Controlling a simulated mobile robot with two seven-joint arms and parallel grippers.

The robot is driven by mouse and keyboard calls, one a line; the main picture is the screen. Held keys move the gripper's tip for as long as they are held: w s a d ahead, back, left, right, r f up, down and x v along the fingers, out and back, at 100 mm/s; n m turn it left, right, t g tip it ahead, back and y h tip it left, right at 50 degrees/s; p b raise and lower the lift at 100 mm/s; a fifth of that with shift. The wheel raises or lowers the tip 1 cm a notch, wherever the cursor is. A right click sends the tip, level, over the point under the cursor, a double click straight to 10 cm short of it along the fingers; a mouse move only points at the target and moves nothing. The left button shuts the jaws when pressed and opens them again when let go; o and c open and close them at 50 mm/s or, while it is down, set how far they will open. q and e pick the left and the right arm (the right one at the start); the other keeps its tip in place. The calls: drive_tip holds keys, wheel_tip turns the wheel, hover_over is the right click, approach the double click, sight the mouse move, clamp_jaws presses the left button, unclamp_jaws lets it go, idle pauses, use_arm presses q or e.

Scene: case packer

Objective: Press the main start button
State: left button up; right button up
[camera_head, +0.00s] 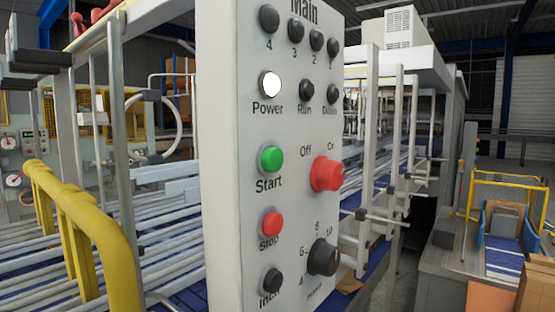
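The main control panel (225,200) stands upright close in front of me, a pale box with the heading "Main" at its top. The green start button (270,159) is on its left column, above the label "Start". The red stop button (271,223) is below it, and the white power light (270,84) is above it. A red Off/On knob (326,174) is to the right of the start button. Nothing covers the start button. Neither of my grippers shows in this view.
A black dial (323,257) and a black inch button (271,281) are low on the panel. Yellow guard rails (90,235) stand at the left, before conveyor rollers. Machine framework with rods (385,215) is just right of the panel. A cardboard box (535,290) is at the lower right.

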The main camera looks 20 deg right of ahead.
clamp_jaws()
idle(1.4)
